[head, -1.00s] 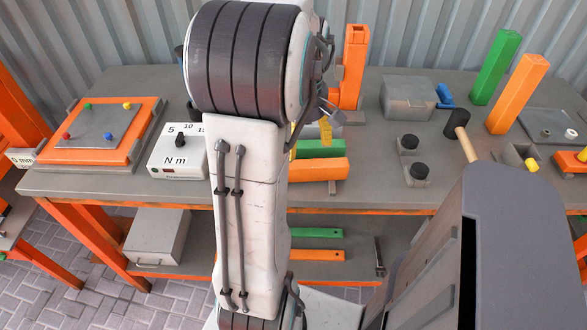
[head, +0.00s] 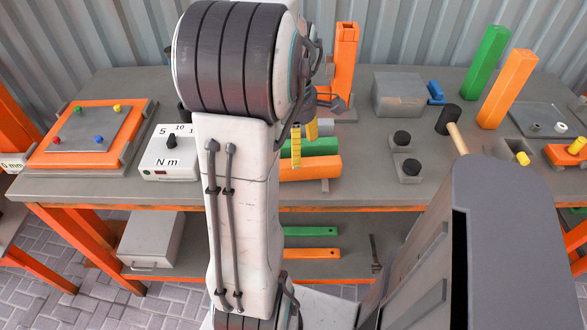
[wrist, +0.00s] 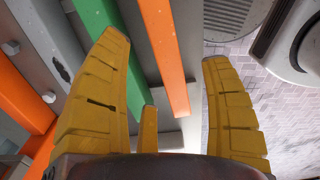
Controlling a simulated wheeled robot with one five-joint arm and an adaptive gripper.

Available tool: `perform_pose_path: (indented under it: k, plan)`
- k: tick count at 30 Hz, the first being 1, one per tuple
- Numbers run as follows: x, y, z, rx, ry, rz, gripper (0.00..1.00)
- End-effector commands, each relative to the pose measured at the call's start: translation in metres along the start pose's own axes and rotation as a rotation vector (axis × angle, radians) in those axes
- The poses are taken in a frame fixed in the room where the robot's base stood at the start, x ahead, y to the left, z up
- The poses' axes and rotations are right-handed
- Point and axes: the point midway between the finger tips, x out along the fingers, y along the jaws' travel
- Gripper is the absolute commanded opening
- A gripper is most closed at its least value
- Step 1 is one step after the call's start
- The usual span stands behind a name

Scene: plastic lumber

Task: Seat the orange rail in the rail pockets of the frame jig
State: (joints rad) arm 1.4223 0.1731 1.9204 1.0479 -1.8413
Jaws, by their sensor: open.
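The orange rail (head: 312,168) lies flat near the front edge of the workbench, in front of a parallel green rail (head: 312,147). My arm hides its left end in the head view. My gripper (head: 304,143) is open, with yellow fingers pointing down over the rails. In the wrist view, the orange rail (wrist: 162,45) shows between the spread fingers of my gripper (wrist: 166,48), and the green rail (wrist: 116,45) is beside the left finger. I cannot tell whether any finger touches a rail. I cannot make out the frame jig's rail pockets with certainty.
An orange-bordered plate with coloured pegs (head: 88,132) and a torque box (head: 168,160) are left. An orange post (head: 344,55) stands behind my gripper. A grey box (head: 399,94), black-topped blocks (head: 402,138), a mallet (head: 448,120) and upright green (head: 484,58) and orange (head: 507,88) bars are right.

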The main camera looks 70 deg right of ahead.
Motion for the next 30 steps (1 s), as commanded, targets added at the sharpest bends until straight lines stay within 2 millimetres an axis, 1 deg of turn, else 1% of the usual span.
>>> perform_pose_path:
  k: [1, 7, 12, 16, 21, 29, 30]
  plan:
    - [0.006, -0.001, 0.0, 0.0, 0.001, -0.002, 0.73]
    - [0.021, -0.001, -0.001, 0.001, 0.001, -0.003, 0.73]
    - [0.042, -0.003, -0.002, 0.001, 0.001, -0.004, 0.73]
    - [0.055, -0.002, -0.001, 0.002, 0.001, -0.003, 0.73]
    - [0.062, -0.002, -0.001, 0.002, 0.0, -0.001, 0.73]
    - [0.062, -0.002, -0.001, 0.002, 0.0, 0.0, 0.73]
    - [0.062, -0.002, -0.001, 0.002, 0.0, 0.0, 0.69]
